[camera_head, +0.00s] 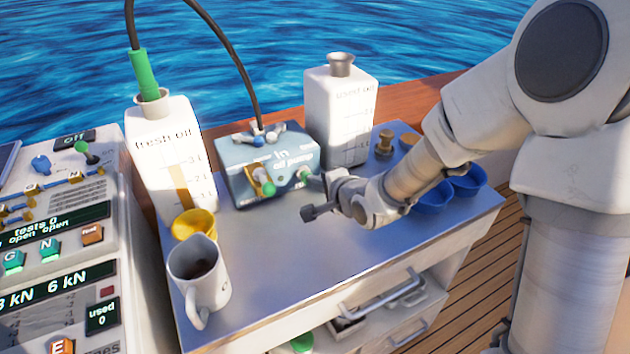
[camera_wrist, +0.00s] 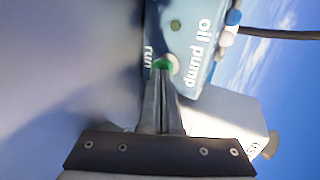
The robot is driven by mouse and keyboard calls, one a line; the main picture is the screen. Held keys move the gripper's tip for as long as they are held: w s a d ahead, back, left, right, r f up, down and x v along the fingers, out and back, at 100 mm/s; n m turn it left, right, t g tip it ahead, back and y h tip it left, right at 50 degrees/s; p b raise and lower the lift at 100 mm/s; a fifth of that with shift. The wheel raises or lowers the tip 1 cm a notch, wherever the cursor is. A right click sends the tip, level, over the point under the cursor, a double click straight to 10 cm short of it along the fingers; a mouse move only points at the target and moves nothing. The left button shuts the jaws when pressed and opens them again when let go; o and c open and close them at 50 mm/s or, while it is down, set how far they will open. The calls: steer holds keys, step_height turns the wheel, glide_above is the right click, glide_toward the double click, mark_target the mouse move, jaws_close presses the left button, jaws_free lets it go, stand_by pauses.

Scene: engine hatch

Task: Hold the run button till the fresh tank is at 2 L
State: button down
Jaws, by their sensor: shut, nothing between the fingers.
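The oil pump (camera_head: 235,172) is a pale blue box on the grey table top. Its green run button (camera_head: 304,174) is on the front face at the right. My gripper (camera_head: 318,180) is shut and empty, fingertips at that button. In the wrist view the closed fingers (camera_wrist: 162,75) meet the green button (camera_wrist: 162,64), partly covering it; how far it is pressed cannot be told. The white fresh oil tank (camera_head: 150,180) stands left of the pump. Its amber level strip (camera_head: 179,182) seems to top out near the 3 mark; the exact level is hard to read.
A black hose (camera_head: 249,75) with a green end (camera_head: 143,75) runs between fresh tank and pump. The used oil tank (camera_head: 320,105) stands behind right. A mug (camera_head: 190,262), yellow cup (camera_head: 190,222) and blue bowls (camera_head: 434,197) sit on the table. The table's middle is clear.

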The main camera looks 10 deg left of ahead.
steer(key=shift+w+a+r, duration=0.1)
steer(key=shift+w+a, duration=0.45)
steer(key=shift+w, duration=0.2)
stand_by(7.2)
